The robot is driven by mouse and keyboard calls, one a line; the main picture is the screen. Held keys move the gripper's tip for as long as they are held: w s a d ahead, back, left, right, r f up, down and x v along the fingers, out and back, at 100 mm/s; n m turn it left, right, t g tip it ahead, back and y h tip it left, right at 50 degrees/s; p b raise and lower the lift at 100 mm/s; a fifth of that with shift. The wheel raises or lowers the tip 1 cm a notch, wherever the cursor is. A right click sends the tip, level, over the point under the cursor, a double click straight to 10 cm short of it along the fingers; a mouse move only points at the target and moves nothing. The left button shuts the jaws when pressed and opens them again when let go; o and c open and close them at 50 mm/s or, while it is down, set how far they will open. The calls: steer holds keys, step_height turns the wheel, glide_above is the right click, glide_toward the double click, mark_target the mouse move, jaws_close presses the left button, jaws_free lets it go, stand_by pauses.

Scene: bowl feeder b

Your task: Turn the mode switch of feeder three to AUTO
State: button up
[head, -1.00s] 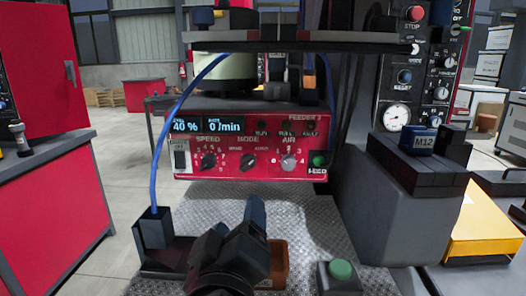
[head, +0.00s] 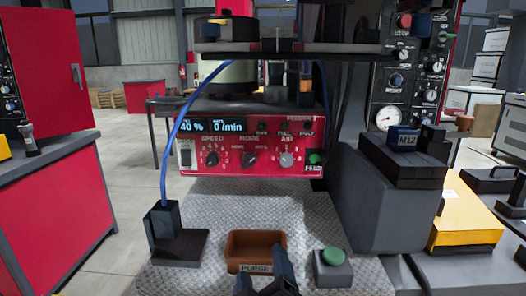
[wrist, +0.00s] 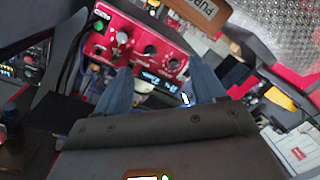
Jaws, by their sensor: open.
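The red panel of feeder three (head: 222,171) faces me, marked FEEDER 3, with a lit display reading 40 % and 0 /min. Its mode switch (head: 249,159) is a dark knob between the speed knob (head: 212,159) and the paler air knob (head: 287,160). Small labels flank the mode switch; its pointer is too small to read surely. My gripper (head: 262,268) is low at the bottom of the head view, apart from the panel, open and empty. In the wrist view the panel shows turned over beyond the open fingers (wrist: 163,75), with the mode switch (wrist: 150,52) between them.
A brown PURGE tray (head: 256,238) lies on the metal plate (head: 215,210) just beyond my gripper. A green button box (head: 333,260) stands to its right. A blue cable (head: 166,140) rises at the left to a dark overhead shelf (head: 290,48). A grey block (head: 375,215) bounds the right.

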steer(key=s+d+f+m+g+y+p, duration=0.1)
steer(key=s+d+f+p, duration=0.1)
steer(key=s+d+f, duration=0.45)
steer(key=s+d+f+m+g+y+p, duration=0.1)
steer(key=s+d+f+p, duration=0.15)
steer(key=s+d, duration=0.65)
steer(key=s+d+r+m+h+p, duration=0.1)
steer(key=s+d+r+m, duration=0.2)
steer(key=s, duration=0.7)
steer(key=s+d+r+m+h+p, duration=0.1)
steer(key=s+d+r+m, duration=0.2)
steer(key=s, duration=0.7)
steer(key=shift+s+r+m+h, duration=0.2)
steer(key=shift+r+m+h, duration=0.1)
steer(key=shift+r+m, duration=0.3)
steer(key=shift+c, duration=0.3)
